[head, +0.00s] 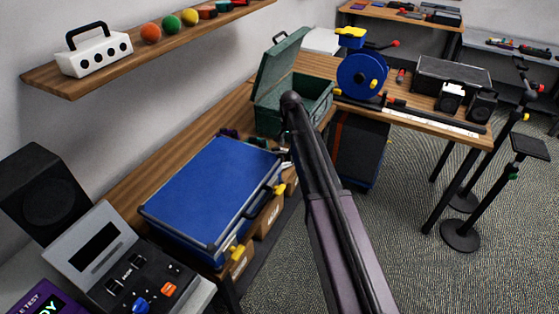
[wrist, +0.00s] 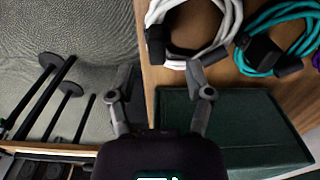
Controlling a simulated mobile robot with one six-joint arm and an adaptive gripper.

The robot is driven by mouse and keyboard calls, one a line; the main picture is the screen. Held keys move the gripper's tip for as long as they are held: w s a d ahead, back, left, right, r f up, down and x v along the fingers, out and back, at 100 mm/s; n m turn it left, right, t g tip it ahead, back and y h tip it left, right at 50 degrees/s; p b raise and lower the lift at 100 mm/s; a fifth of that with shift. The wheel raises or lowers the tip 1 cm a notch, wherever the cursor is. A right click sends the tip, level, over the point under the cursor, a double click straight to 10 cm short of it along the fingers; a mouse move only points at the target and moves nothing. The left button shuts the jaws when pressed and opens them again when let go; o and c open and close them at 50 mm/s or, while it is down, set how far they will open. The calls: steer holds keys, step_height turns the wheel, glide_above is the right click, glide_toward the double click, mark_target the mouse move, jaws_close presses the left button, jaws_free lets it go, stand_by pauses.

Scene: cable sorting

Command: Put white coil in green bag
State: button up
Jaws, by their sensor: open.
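The white coil (wrist: 232,28) lies on the wooden surface at the top of the wrist view, with a black piece at its left side. I cannot make it out in the head view. My gripper (wrist: 160,78) is open and empty, its fingertips apart and just short of the coil's lower left side. The green bag shows in the head view as a box-like green case (head: 314,100) with its lid raised, on the far part of the bench. A dark green surface (wrist: 250,118), apparently part of it, lies right of my gripper in the wrist view.
A teal coil (wrist: 252,60) lies right of the white one, with a bit of purple at the edge. A blue case (head: 212,190) stands on the near bench. A blue reel (head: 352,75) is right of the green case.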

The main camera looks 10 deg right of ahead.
mark_target(289, 152)
steer(key=shift+s+f+b, duration=0.1)
steer(key=shift+f+b, duration=1.9)
steer(key=shift+f, duration=0.25)
steer(key=shift+d, duration=0.1)
jaws_close()
